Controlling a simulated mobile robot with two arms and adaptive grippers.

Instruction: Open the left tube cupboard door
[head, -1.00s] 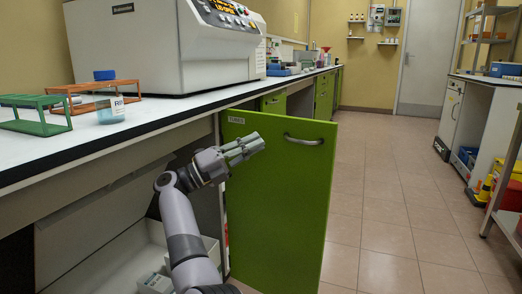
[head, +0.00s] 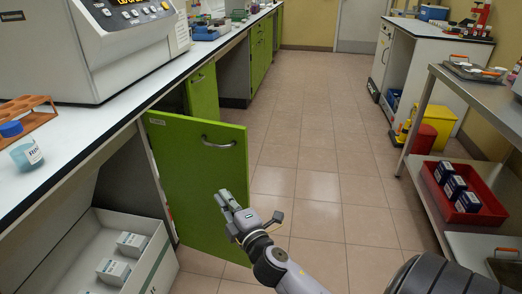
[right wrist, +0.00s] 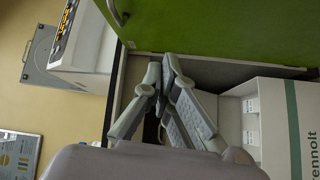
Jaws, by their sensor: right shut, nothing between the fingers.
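The green cupboard door (head: 190,175) stands swung out from the counter front into the aisle, its handled face toward me. It has a metal handle (head: 218,143) near its upper free edge and a small label (head: 157,121) at its upper left corner. My right gripper (head: 226,201) is shut and empty, in front of the lower part of the door and below the handle, not on it. In the right wrist view the shut fingers (right wrist: 164,72) lie beside the door (right wrist: 215,30). I cannot tell whether they touch it. The cupboard's inside is mostly hidden behind the door. My left gripper is not in view.
A white bin (head: 60,258) with small boxes sits under the counter at left. A metal trolley (head: 480,95) with a red tray (head: 480,216) is at right. The aisle floor is clear.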

